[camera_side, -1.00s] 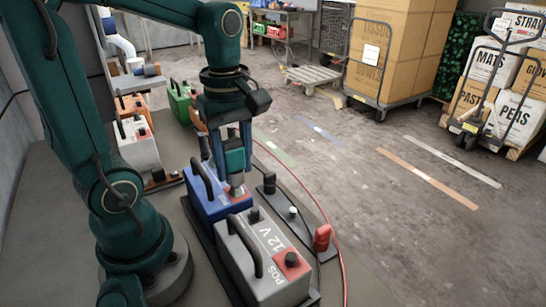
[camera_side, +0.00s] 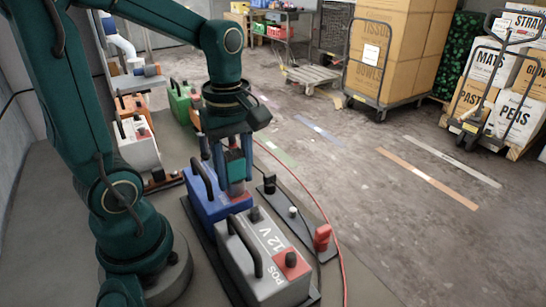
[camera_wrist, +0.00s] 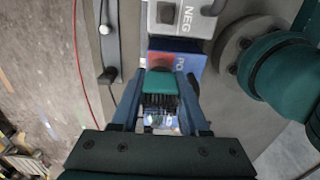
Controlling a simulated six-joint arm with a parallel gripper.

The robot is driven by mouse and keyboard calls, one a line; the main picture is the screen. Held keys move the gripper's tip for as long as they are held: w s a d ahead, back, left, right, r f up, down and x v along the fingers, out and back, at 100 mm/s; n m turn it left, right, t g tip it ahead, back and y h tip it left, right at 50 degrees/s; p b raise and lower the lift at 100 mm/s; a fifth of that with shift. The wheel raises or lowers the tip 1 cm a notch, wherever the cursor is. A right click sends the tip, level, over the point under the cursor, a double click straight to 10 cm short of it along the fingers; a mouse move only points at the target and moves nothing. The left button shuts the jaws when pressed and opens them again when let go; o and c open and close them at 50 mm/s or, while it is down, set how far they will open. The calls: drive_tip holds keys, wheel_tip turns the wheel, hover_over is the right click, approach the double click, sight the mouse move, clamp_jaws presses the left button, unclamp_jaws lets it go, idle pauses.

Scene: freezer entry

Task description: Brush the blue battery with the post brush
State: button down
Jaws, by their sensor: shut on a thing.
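My gripper (camera_side: 236,172) is shut on the post brush (camera_side: 236,160), a teal block between its fingers. In the wrist view the brush (camera_wrist: 160,82) shows dark bristles at its edge. The brush points down over the red-marked right end of the blue battery (camera_side: 204,208).
A grey 12 V battery (camera_side: 262,268) stands close in front of the blue one. A dark strip with a red-capped piece (camera_side: 322,238) lies to the right, beside a red cable (camera_side: 325,210). White (camera_side: 137,146) and green (camera_side: 180,103) batteries stand behind.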

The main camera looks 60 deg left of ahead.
sight(232, 151)
drive_tip(key=shift+f, duration=0.3)
drive_tip(key=shift+c, duration=1.7)
unclamp_jaws()
drive_tip(key=shift+r, duration=2.6)
wheel_tip(232, 151, down, 5)
drive_tip(key=shift+f, duration=0.1)
drive_tip(key=shift+r, duration=0.75)
